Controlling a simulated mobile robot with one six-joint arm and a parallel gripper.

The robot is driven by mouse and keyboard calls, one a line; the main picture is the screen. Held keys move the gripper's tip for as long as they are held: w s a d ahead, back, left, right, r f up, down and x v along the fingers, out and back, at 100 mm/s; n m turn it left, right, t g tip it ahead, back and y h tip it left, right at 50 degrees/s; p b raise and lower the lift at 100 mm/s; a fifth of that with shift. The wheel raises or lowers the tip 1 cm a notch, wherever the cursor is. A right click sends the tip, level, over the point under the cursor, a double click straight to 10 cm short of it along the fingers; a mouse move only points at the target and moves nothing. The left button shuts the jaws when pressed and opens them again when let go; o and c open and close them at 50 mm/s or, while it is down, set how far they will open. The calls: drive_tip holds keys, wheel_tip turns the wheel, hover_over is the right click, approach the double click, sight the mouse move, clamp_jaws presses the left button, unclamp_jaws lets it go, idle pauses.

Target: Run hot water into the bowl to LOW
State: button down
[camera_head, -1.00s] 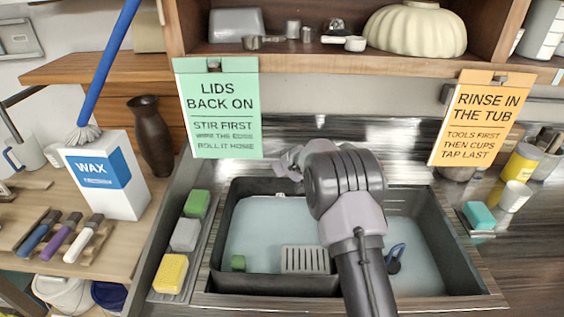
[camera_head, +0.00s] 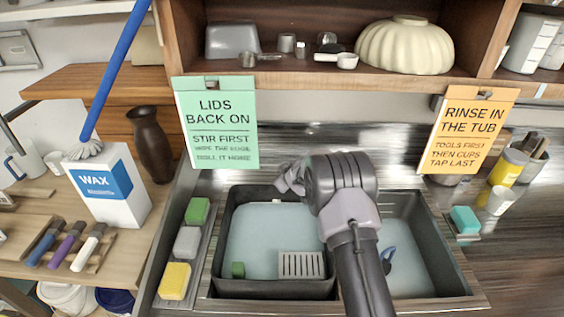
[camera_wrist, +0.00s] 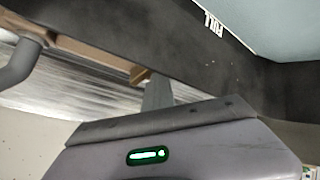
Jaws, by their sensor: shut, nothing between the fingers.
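The bowl (camera_head: 229,208) is a dark rectangular tub in the left of the sink. Its inside is pale blue; I cannot tell water from bare floor. In the wrist view its dark wall (camera_wrist: 185,55) carries an upside-down FULL mark; no LOW mark is readable. In the wrist view my shut, empty gripper (camera_wrist: 157,93) points towards a small brown piece (camera_wrist: 90,56). A grey curved pipe (camera_wrist: 18,62), perhaps the tap, is at the left. My arm hides part of the sink.
A slotted grate (camera_head: 301,265) and a green block (camera_head: 238,270) are in the bowl. A blue-handled tool (camera_head: 387,257) is in the right basin. Sponges (camera_head: 187,243) line the left side. Hanging signs (camera_head: 216,122) and a shelf (camera_head: 330,78) stand behind.

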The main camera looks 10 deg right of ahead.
drive_tip(key=shift+s+d+f+n+p, duration=0.2)
drive_tip(key=shift+n+p, duration=0.2)
drive_tip(key=shift+p, duration=0.1)
drive_tip(key=shift+s+d+f, duration=0.1)
drive_tip(key=shift+s+f, duration=0.05)
drive_tip(key=shift+f, duration=0.05)
idle(0.5)
